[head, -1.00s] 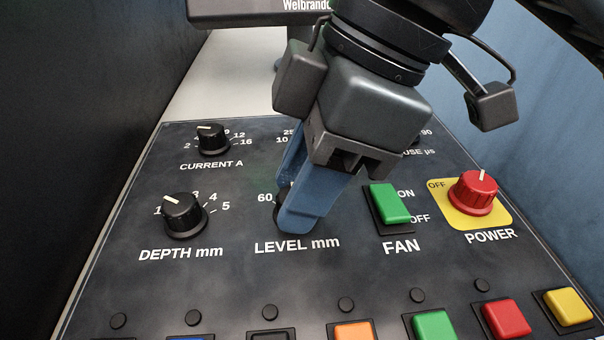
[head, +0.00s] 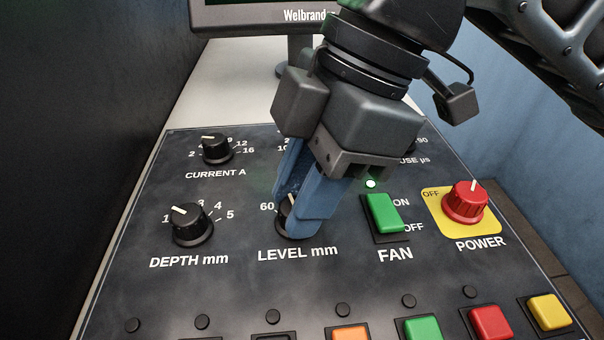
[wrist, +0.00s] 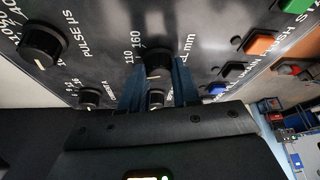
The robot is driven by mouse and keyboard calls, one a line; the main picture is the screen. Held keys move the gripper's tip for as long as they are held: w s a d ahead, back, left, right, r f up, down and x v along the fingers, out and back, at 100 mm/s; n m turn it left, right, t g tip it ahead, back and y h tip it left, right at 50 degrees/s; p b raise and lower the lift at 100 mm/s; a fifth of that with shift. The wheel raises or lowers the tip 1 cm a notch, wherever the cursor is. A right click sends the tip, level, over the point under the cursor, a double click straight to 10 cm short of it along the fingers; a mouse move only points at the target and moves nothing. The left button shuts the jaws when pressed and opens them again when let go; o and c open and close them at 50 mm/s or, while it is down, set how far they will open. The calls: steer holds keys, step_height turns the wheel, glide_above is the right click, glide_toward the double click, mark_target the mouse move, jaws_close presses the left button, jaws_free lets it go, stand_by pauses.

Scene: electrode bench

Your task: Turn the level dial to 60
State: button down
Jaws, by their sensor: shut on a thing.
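The level dial (head: 285,224) is a black knob above the "LEVEL mm" label on the dark panel. My gripper (head: 301,214) is shut on it, with its blue fingers on either side of the knob. The fingers hide much of the dial and most of its scale. The "60" mark (head: 267,208) shows just left of the knob. A bit of white pointer shows at the knob's top, but I cannot tell its exact reading. In the wrist view the dial (wrist: 158,60) sits between the fingers, with "110" and "160" readable beside it.
The depth dial (head: 191,226) is left of the level dial, and the current dial (head: 217,150) is behind it. The green fan switch (head: 384,213) is close on the right, near a lit lamp (head: 370,184). The red power knob (head: 466,202) is farther right. Coloured buttons line the front.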

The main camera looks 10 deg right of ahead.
steer(key=n+g+p, duration=0.1)
steer(key=n, duration=0.2)
steer(key=n+g+h+p, duration=0.1)
steer(key=n, duration=0.2)
steer(key=shift+w+a, duration=0.1)
steer(key=shift+w, duration=0.05)
stand_by(0.4)
steer(key=c, duration=0.8)
jaws_free()
steer(key=shift+c, duration=0.2)
steer(key=p+v, duration=0.1)
steer(key=v, duration=0.6)
steer(key=shift+w+r, duration=0.15)
steer(key=shift+r, duration=0.2)
